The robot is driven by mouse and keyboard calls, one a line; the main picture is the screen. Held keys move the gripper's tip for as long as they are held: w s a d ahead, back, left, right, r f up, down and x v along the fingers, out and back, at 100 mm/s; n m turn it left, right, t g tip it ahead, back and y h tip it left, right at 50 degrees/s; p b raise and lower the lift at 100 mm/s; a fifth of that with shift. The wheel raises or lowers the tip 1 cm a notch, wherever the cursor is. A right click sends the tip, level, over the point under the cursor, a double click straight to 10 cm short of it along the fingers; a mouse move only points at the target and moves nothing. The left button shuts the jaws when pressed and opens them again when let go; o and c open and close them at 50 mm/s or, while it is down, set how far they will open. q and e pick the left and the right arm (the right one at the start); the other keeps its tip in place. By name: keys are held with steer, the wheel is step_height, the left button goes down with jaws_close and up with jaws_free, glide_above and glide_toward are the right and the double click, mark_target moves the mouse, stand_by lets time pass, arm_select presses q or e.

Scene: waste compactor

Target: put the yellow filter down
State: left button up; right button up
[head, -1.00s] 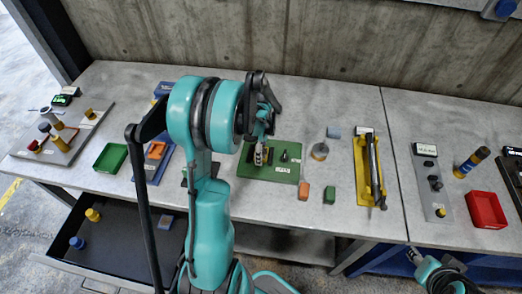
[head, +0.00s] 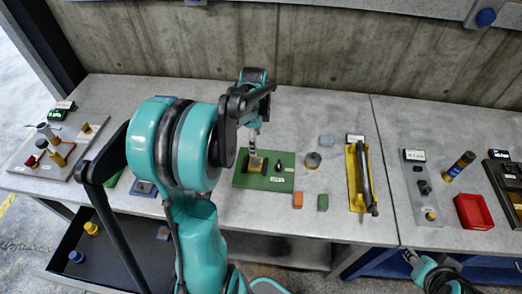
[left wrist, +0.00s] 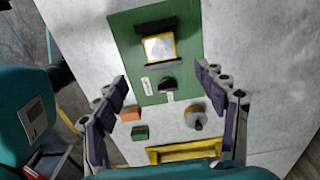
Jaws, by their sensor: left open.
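The yellow filter (head: 256,163) sits on the green plate (head: 281,182), at its left part. In the left wrist view the yellow filter (left wrist: 159,47) shows as a yellow-edged square with a pale face, between two black brackets on the green plate (left wrist: 124,48). My left gripper (left wrist: 161,78) is open and empty, its fingers spread to either side and apart from the filter. In the head view my left gripper (head: 253,143) is just above the filter, partly hidden by its own arm.
An orange block (head: 297,199) and a green block (head: 323,202) lie before the plate. A round knobbed part (head: 312,160) and a blue-grey block (head: 326,140) are right of it. Further right are a yellow tray (head: 352,178) and a red bin (head: 475,212).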

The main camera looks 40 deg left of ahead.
arm_select(q)
steer(key=s+d+r+n+t, duration=0.3)
steer(key=s+d+n, duration=0.2)
steer(key=d, duration=0.5)
steer(key=s+d+r+n+t, duration=0.3)
steer(key=d+n, duration=0.4)
steer(key=d, duration=0.3)
steer(key=shift+s+d+r+t, duration=0.2)
steer(key=shift+s+d+t, duration=0.3)
steer(key=shift+s, duration=0.8)
steer(key=shift+a, duration=0.15)
